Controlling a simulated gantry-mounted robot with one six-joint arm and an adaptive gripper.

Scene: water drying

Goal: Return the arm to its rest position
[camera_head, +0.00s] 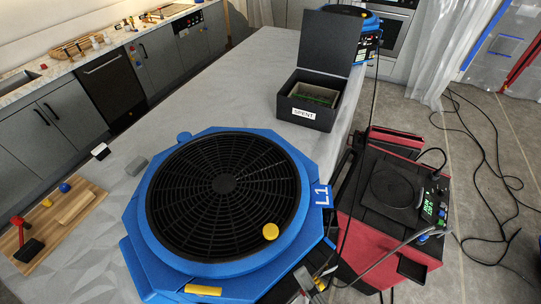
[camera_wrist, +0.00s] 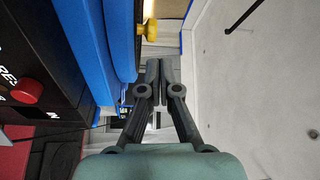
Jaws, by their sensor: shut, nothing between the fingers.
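My gripper (camera_wrist: 153,80) shows in the wrist view with its two dark fingers together and nothing between them. It is beside the blue housing (camera_wrist: 118,40) of a device, apart from it, with pale floor to the right. I cannot clearly make out my gripper in the head view. There the blue air mover (camera_head: 305,185) marked L1, with a round black grille, lies on the counter.
An open black box (camera_head: 305,112) labelled SPENT stands on the counter (camera_head: 225,90). A red and black unit (camera_head: 385,225) stands to the right. A wooden board (camera_head: 70,215) holds small items. Cables (camera_head: 490,150) lie on the floor.

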